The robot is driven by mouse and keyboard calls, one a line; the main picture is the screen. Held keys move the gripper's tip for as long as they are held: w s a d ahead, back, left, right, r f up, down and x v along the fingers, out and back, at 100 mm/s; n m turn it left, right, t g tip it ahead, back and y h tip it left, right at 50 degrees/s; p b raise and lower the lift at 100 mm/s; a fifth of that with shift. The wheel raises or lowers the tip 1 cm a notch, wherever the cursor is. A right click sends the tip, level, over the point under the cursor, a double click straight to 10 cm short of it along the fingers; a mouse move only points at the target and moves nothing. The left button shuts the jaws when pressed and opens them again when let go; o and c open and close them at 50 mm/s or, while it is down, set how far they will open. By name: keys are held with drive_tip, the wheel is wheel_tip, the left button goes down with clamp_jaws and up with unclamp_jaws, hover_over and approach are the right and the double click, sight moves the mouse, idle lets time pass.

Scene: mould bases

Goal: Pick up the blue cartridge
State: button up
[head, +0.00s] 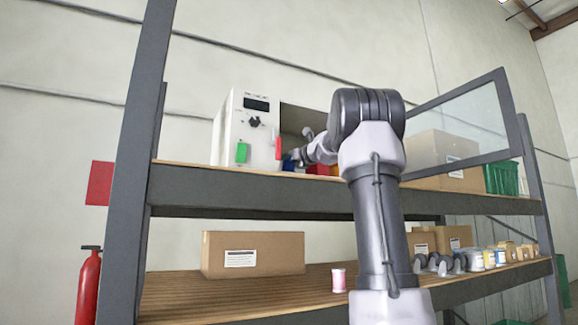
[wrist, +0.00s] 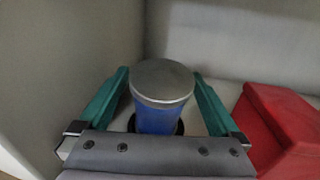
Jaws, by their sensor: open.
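The blue cartridge (wrist: 158,117) stands upright with a grey cap in the middle of the wrist view. It rests in or on a dark round base, only partly visible. My gripper (wrist: 160,74) is open, with one teal finger on each side of the cartridge. I cannot tell whether either finger touches it. In the head view a small blue patch (head: 289,165) shows at the opening of the white cabinet (head: 228,142), probably the cartridge. My gripper reaches into that opening, and its fingers are hard to make out there.
A red block (wrist: 283,122) sits close to the right of my gripper; red also shows in the head view (head: 317,169). Pale cabinet walls stand close at the left and behind. A framed glass door (head: 460,122) stands open at the right. A cardboard box (head: 253,254) is below.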

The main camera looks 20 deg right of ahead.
drive_tip(key=shift+c, duration=0.3)
clamp_jaws()
drive_tip(key=shift+r, duration=0.2)
